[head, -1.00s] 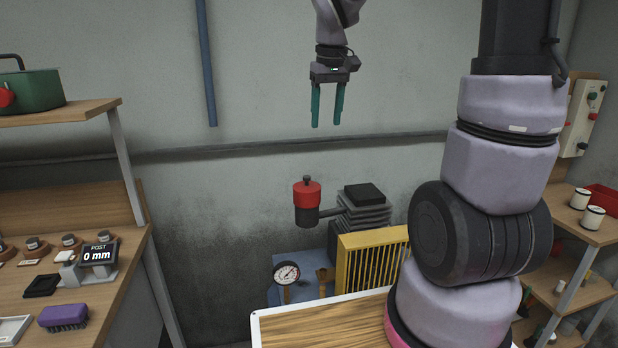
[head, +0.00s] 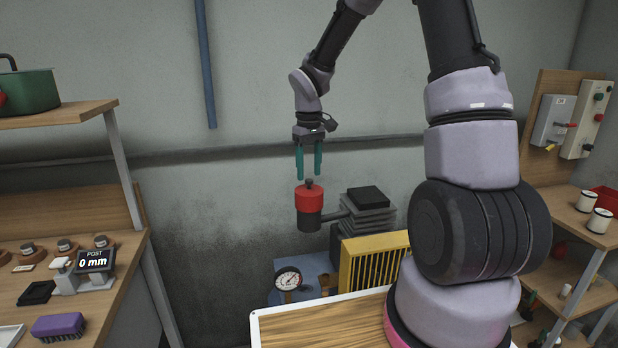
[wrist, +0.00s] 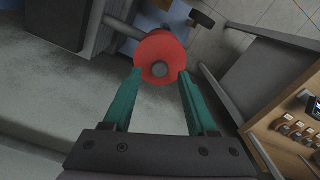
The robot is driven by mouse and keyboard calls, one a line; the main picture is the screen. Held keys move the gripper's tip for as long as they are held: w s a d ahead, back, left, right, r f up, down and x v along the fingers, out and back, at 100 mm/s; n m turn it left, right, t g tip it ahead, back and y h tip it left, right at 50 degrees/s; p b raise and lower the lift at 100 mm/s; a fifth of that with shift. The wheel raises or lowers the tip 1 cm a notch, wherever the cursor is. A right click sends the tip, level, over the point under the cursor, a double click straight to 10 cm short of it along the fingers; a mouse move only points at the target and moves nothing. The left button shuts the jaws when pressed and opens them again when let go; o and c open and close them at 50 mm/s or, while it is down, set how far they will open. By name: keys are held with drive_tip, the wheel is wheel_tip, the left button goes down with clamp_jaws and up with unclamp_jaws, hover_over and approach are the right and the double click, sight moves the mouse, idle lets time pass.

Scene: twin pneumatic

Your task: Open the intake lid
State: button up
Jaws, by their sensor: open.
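The intake lid (head: 309,197) is a red cap with a small dark knob (head: 309,183) on top. It sits on a dark cylinder (head: 310,221) joined by a pipe to the machine. My gripper (head: 309,177) points straight down with its teal fingers just above the lid, one on each side of the knob. The fingers are open and hold nothing. In the wrist view the lid (wrist: 163,52) shows beyond the fingertips, and its knob (wrist: 160,69) lies between them. I cannot tell the exact gap between fingertips and lid.
A black ribbed block (head: 368,200), a yellow grille (head: 374,262) and a pressure gauge (head: 288,279) stand close by the lid.

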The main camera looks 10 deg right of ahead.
sight(309, 193)
drive_tip(key=shift+f, duration=1.35)
clamp_jaws()
idle(0.4)
